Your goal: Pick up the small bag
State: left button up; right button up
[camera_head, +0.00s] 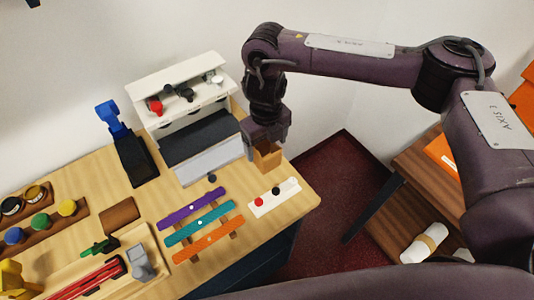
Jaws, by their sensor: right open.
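A small tan-brown bag (267,161) stands near the far right edge of the wooden counter. My right gripper (264,144) points down right over the bag, and its fingers cover the upper part of it. The right gripper is open. I cannot tell whether its fingers touch the bag. My left gripper is not in view.
A white machine (184,85) with a dark front stands close left of the gripper. A white strip (274,198) with red and black knobs and coloured bars (200,222) lie in front. A wooden shelf (415,180) stands right, beyond a floor gap.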

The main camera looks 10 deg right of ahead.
aim_at(267, 155)
jog(key=shift+s+f, duration=0.15)
jog(key=shift+f, duration=0.3)
notch_tip(267, 155, down, 4)
jog(key=shift+d+f, duration=0.1)
jog(key=shift+f, duration=0.05)
jog(key=c, duration=1)
jog(key=shift+c, duration=0.2)
notch_tip(267, 155, up, 20)
jog(key=shift+p, duration=0.45)
